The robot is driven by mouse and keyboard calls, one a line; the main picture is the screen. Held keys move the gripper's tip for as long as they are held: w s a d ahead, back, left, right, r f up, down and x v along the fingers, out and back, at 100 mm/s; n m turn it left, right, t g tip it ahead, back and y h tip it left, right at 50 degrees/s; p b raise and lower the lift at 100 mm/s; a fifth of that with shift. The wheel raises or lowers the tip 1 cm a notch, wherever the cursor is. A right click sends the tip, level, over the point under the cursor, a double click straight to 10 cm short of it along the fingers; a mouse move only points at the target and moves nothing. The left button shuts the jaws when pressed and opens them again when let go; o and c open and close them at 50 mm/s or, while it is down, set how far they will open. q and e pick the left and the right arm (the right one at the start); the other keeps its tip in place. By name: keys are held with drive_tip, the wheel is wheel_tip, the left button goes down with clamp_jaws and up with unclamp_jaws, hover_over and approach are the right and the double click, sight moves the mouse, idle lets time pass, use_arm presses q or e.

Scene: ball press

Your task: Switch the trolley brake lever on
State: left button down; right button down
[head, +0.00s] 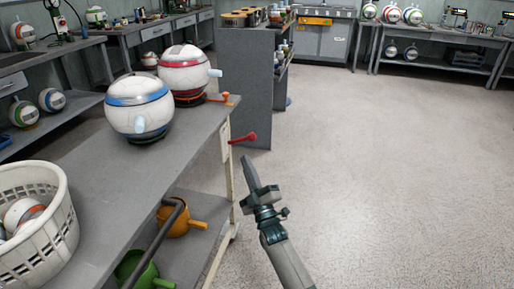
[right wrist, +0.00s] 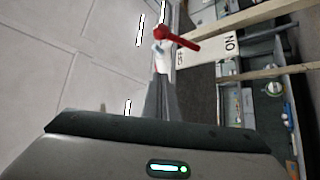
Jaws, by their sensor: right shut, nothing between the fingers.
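The trolley (head: 105,185) has a grey top and stands on the left in the head view. In the right wrist view the red lever (right wrist: 178,38) lies beside a pale plate (right wrist: 210,52) marked ON and OFF. My right gripper (head: 246,160) is shut and empty, just below and close to the lever in the head view. Its fingers (right wrist: 161,60) point at the lever in the right wrist view; whether they touch it I cannot tell. My left gripper is out of view.
Two striped balls, blue (head: 140,106) and red (head: 184,72), sit on the trolley top. A white basket (head: 62,205) with balls stands at the near left. Orange (head: 178,217) and green (head: 140,272) vessels are on the lower shelf. The floor (head: 390,170) to the right is clear.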

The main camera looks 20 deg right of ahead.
sight(241, 140)
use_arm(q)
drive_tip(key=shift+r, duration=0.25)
use_arm(e)
drive_tip(key=shift+d+r, duration=0.15)
drive_tip(key=shift+r, duration=0.2)
drive_tip(key=shift+w, duration=0.1)
